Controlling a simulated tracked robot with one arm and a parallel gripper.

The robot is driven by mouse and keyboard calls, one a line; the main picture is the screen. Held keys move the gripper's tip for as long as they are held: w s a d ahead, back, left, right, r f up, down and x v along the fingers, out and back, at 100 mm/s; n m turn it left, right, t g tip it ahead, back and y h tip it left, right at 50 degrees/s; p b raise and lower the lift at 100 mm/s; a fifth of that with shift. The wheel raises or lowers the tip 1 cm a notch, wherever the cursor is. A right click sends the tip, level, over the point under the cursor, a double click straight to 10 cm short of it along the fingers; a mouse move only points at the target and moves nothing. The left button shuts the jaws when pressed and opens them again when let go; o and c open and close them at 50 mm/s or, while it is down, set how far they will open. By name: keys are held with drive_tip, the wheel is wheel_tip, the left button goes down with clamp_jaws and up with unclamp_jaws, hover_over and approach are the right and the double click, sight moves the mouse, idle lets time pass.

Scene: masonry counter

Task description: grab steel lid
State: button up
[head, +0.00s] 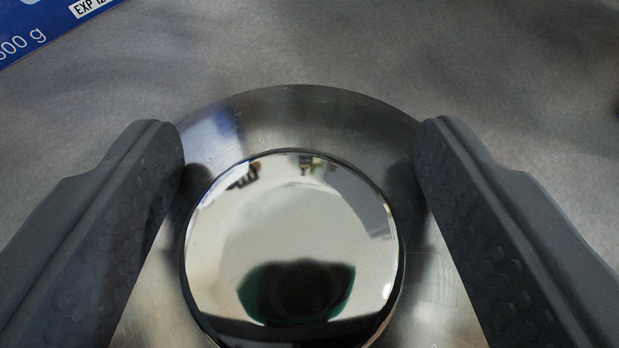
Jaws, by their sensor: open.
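The steel lid (310,112) is a round, brushed metal disc in the lower middle of the head view. A mirror-bright round knob (300,220) fills its centre and reflects the surroundings. My gripper (302,140) is open, with one dark grey finger on each side of the knob. There are gaps between the fingers and the knob. The fingers overlap the lid's left and right parts in the picture. I cannot tell whether they touch the lid. The lid's near edge is cut off by the frame.
A blue and white package (45,25) with printed text lies at the top left corner. A dark thing shows at the right edge, too cropped to name. The grey counter (300,45) is clear behind the lid.

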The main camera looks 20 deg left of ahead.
drive_tip(key=shift+w+a+f, duration=0.15)
drive_tip(key=shift+w+f, duration=0.05)
drive_tip(key=shift+w, duration=0.2)
drive_tip(key=shift+s, duration=0.1)
drive_tip(key=c, duration=1.1)
